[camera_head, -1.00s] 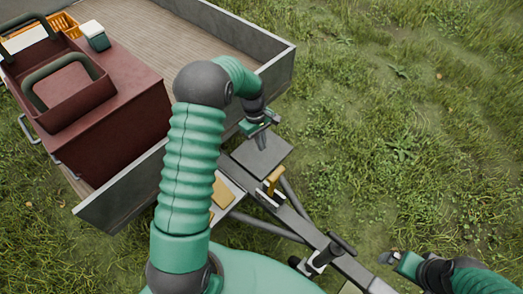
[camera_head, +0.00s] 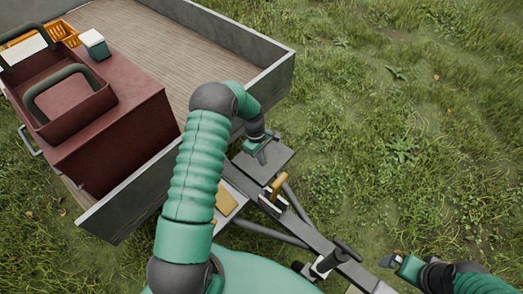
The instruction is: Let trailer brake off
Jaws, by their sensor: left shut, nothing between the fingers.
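The trailer (camera_head: 140,190) stands on the grass with its drawbar (camera_head: 308,232) running to the lower right. A short yellow-handled lever (camera_head: 279,184) stands up on the drawbar, near the front wall; it looks like the brake lever. My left gripper (camera_head: 262,158) is shut and empty, pointing down over a flat grey plate (camera_head: 272,160), just up and left of the lever. I cannot tell whether its tips touch the plate. My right gripper (camera_head: 388,261) is at the lower right, apart from the drawbar; its jaw state is unclear.
A dark red chest (camera_head: 125,135) with an open tray on top stands in the trailer bed. A green-and-white box (camera_head: 95,44) and an orange crate (camera_head: 62,32) are behind it. A dark crank handle (camera_head: 345,248) rises from the drawbar. Open grass lies to the right.

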